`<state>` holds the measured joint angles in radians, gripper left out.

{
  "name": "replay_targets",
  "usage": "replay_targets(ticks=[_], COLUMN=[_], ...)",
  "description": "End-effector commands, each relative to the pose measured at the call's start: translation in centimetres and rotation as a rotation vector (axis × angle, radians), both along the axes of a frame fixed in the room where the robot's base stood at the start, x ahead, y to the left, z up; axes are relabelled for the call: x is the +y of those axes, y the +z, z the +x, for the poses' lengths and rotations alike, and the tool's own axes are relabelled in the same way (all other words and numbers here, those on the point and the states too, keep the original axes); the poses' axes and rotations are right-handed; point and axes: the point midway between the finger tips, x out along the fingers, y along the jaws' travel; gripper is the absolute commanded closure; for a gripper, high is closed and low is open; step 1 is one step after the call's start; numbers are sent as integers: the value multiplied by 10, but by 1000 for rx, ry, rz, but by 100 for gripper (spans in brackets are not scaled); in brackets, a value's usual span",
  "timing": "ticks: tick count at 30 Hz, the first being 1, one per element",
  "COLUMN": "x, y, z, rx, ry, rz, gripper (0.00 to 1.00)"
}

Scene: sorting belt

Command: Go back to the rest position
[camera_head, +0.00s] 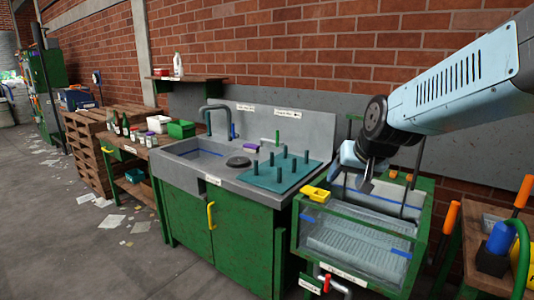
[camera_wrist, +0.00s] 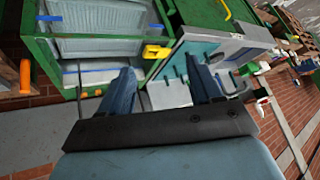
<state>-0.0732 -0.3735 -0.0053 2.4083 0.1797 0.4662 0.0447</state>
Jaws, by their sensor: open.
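My gripper (camera_head: 366,180) hangs at the end of my light blue arm, above the back left part of a green-framed clear tank (camera_head: 350,255). In the wrist view my gripper (camera_wrist: 165,88) shows two blue fingers spread apart with nothing between them. The tank, also in the wrist view (camera_wrist: 100,48), lies beyond the fingers to the upper left. The lower part of the gripper is partly hard to make out in the head view.
A grey sink (camera_head: 195,155) on a green cabinet (camera_head: 215,235) stands left of the tank, with a teal peg rack (camera_head: 262,178) on its counter. A yellow holder (camera_head: 314,194) sits at the tank's rim. A bench (camera_head: 487,250) with orange-handled tools stands at right.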

Motion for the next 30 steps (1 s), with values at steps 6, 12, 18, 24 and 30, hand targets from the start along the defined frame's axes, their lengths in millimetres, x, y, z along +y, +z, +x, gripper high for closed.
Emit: replay_targets(ticks=[6,12,18,24,30], x=[-18,-33,-42,-43,-43], y=[16,21,20,20,20], z=[-68,-125,-157,-163,-163], rx=[48,99,133,141,141], ry=[38,57,61,62,62], rz=[-72,-138,-178,-186,-186], gripper=[36,36,36,36,36])
